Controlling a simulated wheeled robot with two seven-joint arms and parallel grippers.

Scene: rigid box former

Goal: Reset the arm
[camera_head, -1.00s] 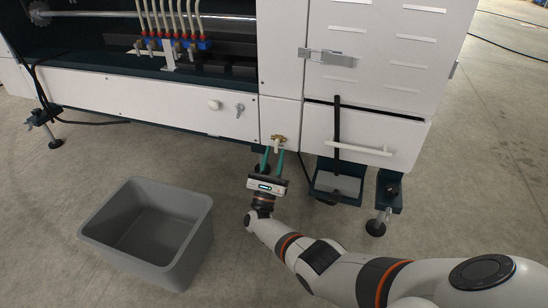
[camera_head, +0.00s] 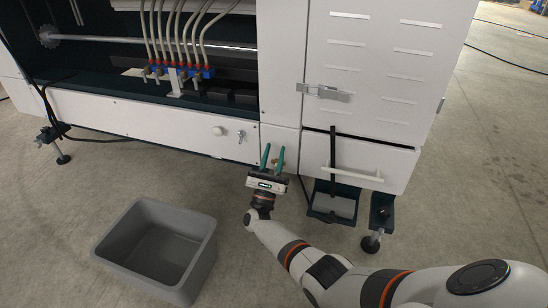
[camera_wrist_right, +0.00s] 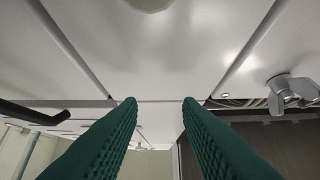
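My right arm reaches in from the lower right, and its gripper (camera_head: 272,147) points up the picture at the lower white front of the machine. Its two green fingers are apart. My left gripper is not in view.
The machine (camera_head: 150,122) fills the top, with a bar handle (camera_head: 352,174), a latch (camera_head: 326,91) and coloured hose fittings (camera_head: 180,75). A machine foot (camera_head: 372,242) stands right of the gripper. A grey open bin (camera_head: 195,275) stands on the floor at left.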

